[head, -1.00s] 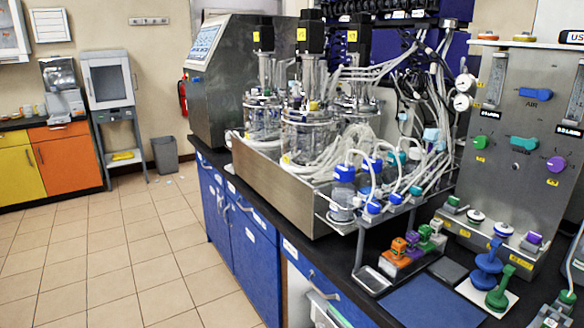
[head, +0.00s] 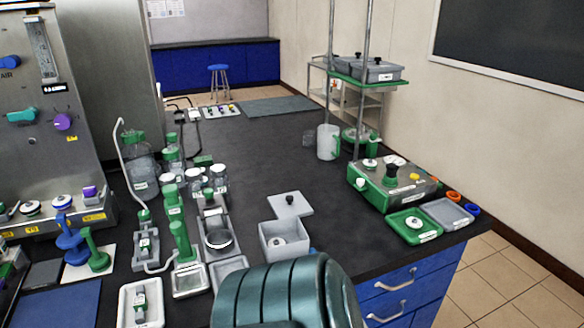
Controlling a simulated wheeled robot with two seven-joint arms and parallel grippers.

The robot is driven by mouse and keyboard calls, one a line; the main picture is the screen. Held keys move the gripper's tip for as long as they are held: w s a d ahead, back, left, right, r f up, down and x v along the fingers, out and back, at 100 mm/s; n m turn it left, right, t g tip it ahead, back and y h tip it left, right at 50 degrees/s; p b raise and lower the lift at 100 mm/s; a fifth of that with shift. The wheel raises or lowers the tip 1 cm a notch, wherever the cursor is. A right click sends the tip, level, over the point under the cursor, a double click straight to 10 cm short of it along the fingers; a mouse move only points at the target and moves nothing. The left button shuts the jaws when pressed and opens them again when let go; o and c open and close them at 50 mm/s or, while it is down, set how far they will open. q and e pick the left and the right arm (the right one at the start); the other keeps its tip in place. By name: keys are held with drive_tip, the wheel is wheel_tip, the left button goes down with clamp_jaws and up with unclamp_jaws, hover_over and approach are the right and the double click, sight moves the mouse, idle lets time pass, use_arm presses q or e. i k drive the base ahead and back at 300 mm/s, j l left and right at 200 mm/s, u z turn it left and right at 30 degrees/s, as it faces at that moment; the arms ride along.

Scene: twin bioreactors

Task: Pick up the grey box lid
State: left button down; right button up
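A grey lid with a black knob (head: 289,205) lies on the dark bench top in the middle of the head view. It is just behind an open grey box (head: 283,247); I cannot tell whether the two touch. A small round pale object (head: 277,242) sits inside the box. Neither of my grippers is in view. A teal ribbed part, apparently one of my arm links, rises at the bottom centre, close in front of the box.
Green and grey fittings with jars (head: 195,180) crowd the bench left of the box. A green-and-metal device (head: 393,185) stands to the right, with green (head: 413,226) and grey trays in front. Lidded grey boxes (head: 378,70) sit on a raised green shelf. Bench behind the lid is clear.

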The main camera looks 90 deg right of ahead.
sight(290, 204)
drive_tip(key=z, duration=2.65)
